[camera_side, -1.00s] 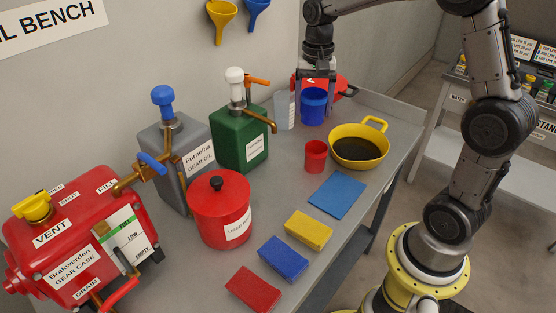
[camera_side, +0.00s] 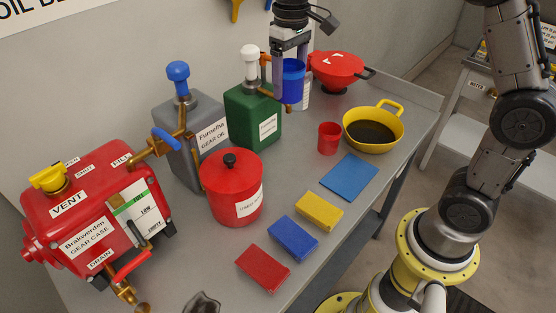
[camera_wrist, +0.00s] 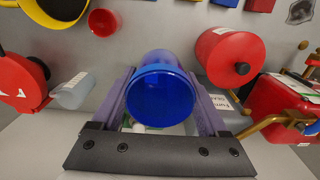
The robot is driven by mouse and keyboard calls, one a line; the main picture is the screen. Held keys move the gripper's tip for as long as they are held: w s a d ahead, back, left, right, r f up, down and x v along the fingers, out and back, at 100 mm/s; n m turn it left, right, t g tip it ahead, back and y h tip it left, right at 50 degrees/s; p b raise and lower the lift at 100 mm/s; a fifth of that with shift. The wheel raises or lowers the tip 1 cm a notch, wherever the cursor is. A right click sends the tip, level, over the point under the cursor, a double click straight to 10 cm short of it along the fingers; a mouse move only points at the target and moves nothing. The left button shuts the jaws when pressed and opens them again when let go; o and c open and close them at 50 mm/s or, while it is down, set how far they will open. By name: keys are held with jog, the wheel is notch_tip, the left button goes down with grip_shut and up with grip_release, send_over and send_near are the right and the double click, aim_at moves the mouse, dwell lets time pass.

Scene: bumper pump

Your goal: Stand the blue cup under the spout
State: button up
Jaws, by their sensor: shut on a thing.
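The blue cup (camera_side: 293,82) is upright between the fingers of my gripper (camera_side: 291,65), which is shut on it. In the side view it is raised off the bench, right of the green can (camera_side: 253,115). This can has a white-knobbed pump (camera_side: 250,60) with a brass spout, whose end shows just below the cup; I cannot tell the gap in depth. The grey can (camera_side: 188,135) has a blue-knobbed pump (camera_side: 178,75) and brass pipework. In the wrist view the cup (camera_wrist: 160,92) fills the space between the fingers; its inside is not clear.
A red funnel-like vessel (camera_side: 337,68) and a clear beaker (camera_side: 303,97) stand behind. A red cup (camera_side: 329,138), a yellow pan of dark liquid (camera_side: 372,131), a red lidded pot (camera_side: 231,190) and the red gear case (camera_side: 90,220) stand around. A dark puddle (camera_side: 202,303) lies in front.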

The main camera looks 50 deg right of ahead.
jog(key=s+a+f, duration=0.2)
jog(key=s+f, duration=0.7)
jog(key=s, duration=0.1)
send_near(269, 171)
jog(key=shift+s+f, duration=0.5)
jog(key=shift+w+f, duration=0.5)
jog(key=shift+f, duration=1.6)
jog(key=shift+f, duration=0.15)
jog(key=o, duration=1.2)
